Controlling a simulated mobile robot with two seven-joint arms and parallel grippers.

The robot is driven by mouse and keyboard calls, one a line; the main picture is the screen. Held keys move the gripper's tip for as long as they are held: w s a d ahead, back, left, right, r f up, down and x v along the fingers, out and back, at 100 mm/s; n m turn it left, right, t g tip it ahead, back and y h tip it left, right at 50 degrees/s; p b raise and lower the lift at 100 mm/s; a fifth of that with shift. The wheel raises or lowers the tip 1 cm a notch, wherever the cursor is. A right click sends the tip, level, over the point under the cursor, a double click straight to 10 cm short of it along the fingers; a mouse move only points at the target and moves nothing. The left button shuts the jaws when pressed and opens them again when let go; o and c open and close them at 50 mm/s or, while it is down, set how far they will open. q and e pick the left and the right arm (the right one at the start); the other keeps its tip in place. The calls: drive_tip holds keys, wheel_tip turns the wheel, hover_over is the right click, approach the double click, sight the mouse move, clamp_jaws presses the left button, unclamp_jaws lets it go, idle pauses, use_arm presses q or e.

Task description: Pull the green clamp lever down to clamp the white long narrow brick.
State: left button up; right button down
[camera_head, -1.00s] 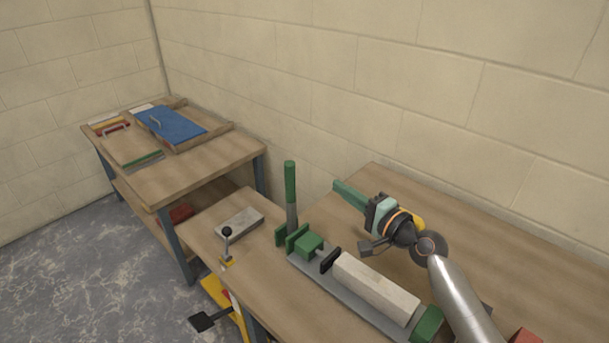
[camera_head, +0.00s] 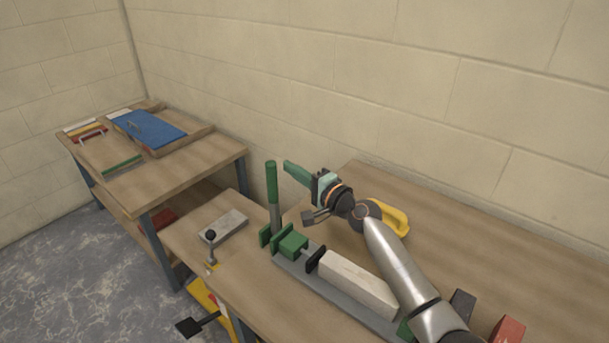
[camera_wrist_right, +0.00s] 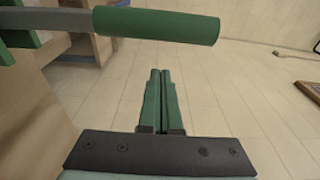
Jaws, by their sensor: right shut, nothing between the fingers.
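The green clamp lever (camera_head: 272,183) stands upright at the left end of the grey clamp on the near bench. The white long narrow brick (camera_head: 357,282) lies in the clamp, between a black pad (camera_head: 315,259) and a green end block partly hidden by my right arm. My right gripper (camera_head: 287,166) is shut and empty, with its fingertips close to the lever's upper part at its right. In the right wrist view the green lever handle (camera_wrist_right: 157,26) lies across the top, beyond the shut fingertips (camera_wrist_right: 161,75), with a gap showing. My left gripper is not in view.
A grey brick (camera_head: 224,225) and a small black-knobbed lever (camera_head: 211,237) are at the bench's left end. A yellow tool (camera_head: 393,216) lies behind my right arm. A red block (camera_head: 508,331) is at lower right. Another table with a blue panel (camera_head: 148,130) stands at left.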

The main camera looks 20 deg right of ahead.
sight(274, 201)
use_arm(q)
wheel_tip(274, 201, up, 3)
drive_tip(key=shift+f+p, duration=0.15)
drive_tip(key=shift+p, duration=0.55)
use_arm(e)
drive_tip(key=s+a, duration=0.2)
drive_tip(key=shift+s+a, duration=0.2)
drive_tip(key=shift+s, duration=0.15)
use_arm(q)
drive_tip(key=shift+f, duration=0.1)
